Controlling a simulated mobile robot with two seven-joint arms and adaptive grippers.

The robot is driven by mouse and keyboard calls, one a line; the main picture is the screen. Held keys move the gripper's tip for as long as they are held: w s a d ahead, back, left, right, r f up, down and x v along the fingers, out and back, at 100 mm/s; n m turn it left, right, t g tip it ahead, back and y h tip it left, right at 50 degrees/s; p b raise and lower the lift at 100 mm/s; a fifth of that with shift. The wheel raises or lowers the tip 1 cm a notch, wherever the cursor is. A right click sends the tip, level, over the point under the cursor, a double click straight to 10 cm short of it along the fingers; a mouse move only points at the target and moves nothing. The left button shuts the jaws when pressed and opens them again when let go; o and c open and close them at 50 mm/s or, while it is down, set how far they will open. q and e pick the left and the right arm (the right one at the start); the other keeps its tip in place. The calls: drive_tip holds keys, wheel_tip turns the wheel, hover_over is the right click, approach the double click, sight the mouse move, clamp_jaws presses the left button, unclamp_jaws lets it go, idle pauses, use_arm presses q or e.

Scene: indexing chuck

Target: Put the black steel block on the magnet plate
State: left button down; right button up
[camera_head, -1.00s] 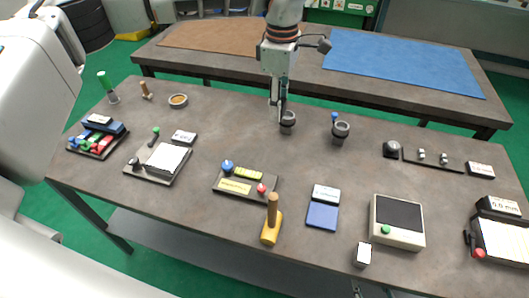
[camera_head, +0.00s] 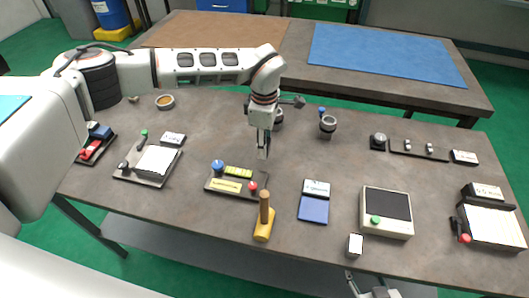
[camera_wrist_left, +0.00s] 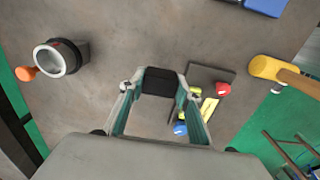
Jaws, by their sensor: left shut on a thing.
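My left gripper (camera_head: 263,150) is shut on the black steel block (camera_wrist_left: 160,82), which shows dark between the fingertips in the left wrist view. It hangs above the table, just behind a dark fixture plate (camera_head: 213,185) with a blue knob, a red knob and yellow labels. That fixture also shows in the left wrist view (camera_wrist_left: 222,73). A plate with a white top (camera_head: 157,160) and a green-tipped lever stands further left. I cannot tell which one is the magnet plate. My right gripper (camera_head: 372,292) shows only in part at the bottom edge.
A yellow block with a wooden handle (camera_head: 263,229) stands in front of the fixture. A blue pad (camera_head: 313,209), a beige device (camera_head: 387,228) and a white cube (camera_head: 354,245) lie to the right. Dark ring cups (camera_head: 327,127) stand behind. The table's middle right is clear.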

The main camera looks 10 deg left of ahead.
sight(265, 161)
use_arm(q)
wheel_tip(265, 161, down, 4)
drive_tip(key=shift+r, duration=0.25)
drive_tip(key=shift+f, duration=0.4)
drive_tip(key=shift+f, duration=0.1)
drive_tip(key=c, duration=1.4)
unclamp_jaws()
drive_tip(key=shift+c, duration=0.2)
